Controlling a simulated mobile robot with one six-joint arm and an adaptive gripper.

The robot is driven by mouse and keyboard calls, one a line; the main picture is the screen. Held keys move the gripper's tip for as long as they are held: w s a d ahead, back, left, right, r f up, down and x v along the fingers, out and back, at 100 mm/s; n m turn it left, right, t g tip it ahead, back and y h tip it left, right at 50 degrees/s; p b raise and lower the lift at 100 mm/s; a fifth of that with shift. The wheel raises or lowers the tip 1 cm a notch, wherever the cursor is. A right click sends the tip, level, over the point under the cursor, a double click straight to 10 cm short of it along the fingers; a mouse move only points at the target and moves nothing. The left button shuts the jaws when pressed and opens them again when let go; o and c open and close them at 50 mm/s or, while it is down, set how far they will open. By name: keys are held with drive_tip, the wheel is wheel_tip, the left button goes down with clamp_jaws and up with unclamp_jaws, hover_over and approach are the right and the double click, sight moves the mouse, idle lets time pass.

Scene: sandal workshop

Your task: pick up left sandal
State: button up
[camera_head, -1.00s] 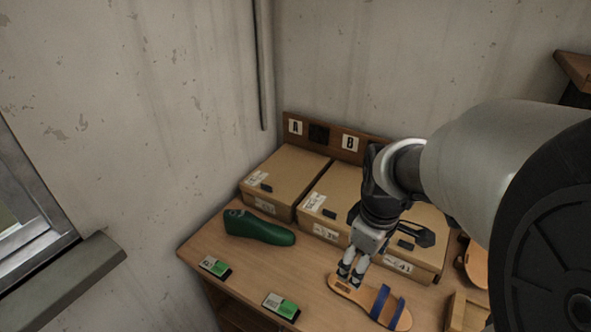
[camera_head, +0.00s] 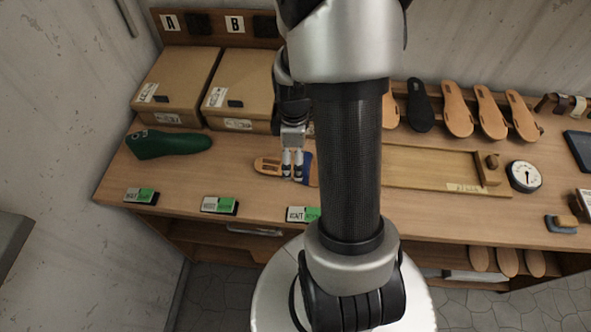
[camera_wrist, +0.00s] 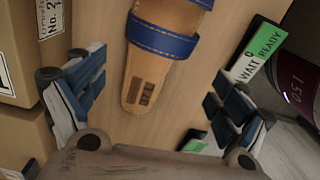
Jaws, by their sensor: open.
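A tan sandal (camera_head: 268,166) with blue straps lies on the workbench. My arm hides its right part in the head view. In the wrist view the sandal (camera_wrist: 147,62) shows from above, its strap toward the top and its heel end with dark marks pointing down at my gripper. My gripper (camera_head: 292,174) points down at the sandal, near the strap. In the wrist view my gripper (camera_wrist: 157,98) is open, one finger on each side of the sandal's line, with nothing between the fingertips. I cannot tell whether the fingers touch the sandal, or whether this sandal is a left one.
Cardboard boxes (camera_head: 177,84) stand behind, under A and B signs. A green shoe last (camera_head: 168,143) lies left. Wait/ready signs (camera_head: 220,205) line the front edge. A wooden tray (camera_head: 430,172), dial (camera_head: 524,176) and several soles (camera_head: 457,108) are to the right.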

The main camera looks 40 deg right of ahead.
drive_tip(key=f, duration=0.2)
drive_tip(key=f+b, duration=0.1)
drive_tip(key=f, duration=0.1)
drive_tip(key=f+b, duration=0.1)
drive_tip(key=f, duration=0.1)
drive_tip(key=shift+w+d, duration=0.1)
drive_tip(key=shift+d, duration=0.15)
drive_tip(key=shift+r, duration=0.15)
drive_tip(key=shift+c, duration=0.5)
drive_tip(key=c, duration=1.3)
drive_tip(key=shift+r, duration=0.1)
